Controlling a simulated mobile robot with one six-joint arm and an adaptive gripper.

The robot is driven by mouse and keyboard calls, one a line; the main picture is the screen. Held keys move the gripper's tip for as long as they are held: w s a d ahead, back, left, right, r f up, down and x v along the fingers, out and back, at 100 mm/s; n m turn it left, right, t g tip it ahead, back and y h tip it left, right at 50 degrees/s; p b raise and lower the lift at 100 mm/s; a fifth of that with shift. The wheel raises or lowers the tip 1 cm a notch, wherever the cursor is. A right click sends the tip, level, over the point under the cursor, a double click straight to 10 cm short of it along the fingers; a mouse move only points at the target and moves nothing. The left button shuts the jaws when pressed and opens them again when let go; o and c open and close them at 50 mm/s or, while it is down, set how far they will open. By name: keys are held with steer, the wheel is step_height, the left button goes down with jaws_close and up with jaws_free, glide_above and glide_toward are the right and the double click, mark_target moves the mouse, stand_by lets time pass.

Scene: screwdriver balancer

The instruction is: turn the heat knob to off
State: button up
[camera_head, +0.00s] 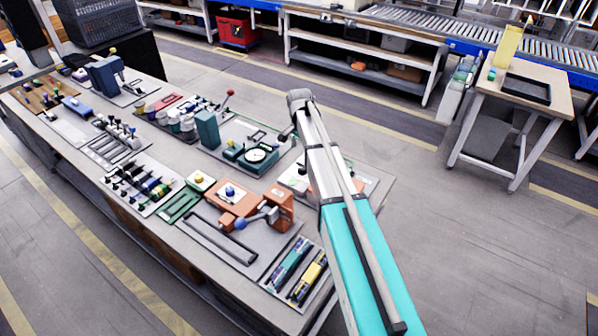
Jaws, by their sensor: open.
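I cannot make out for certain which part is the heat knob, and no knob marking is readable. A teal unit with a round white dial (255,155) sits near the middle of the long bench. In front of it, an orange fixture (243,203) carries a small blue knob (230,191). A small pale box with a yellow knob (199,177) stands to its left. My arm reaches up from the bottom right over the bench's right end, and its far joint is right of the teal unit. My gripper cannot be made out; the arm hides part of the bench behind it.
The long grey bench (150,208) is crowded with fixtures, including a red-ball lever (230,93) and a blue-ball lever (240,224). Colored markers lie in a tray (308,279) at the front corner. A wooden side table (553,98) stands right. Open floor lies between.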

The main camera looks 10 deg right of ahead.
mark_target(302, 167)
steer(key=shift+s+d+f+b, duration=0.1)
steer(key=shift+f+b, duration=2.1)
steer(key=shift+f, duration=0.15)
steer(key=shift+s+d+f+b, duration=0.1)
steer(key=shift+f+b, duration=2.05)
steer(key=shift+f, duration=0.15)
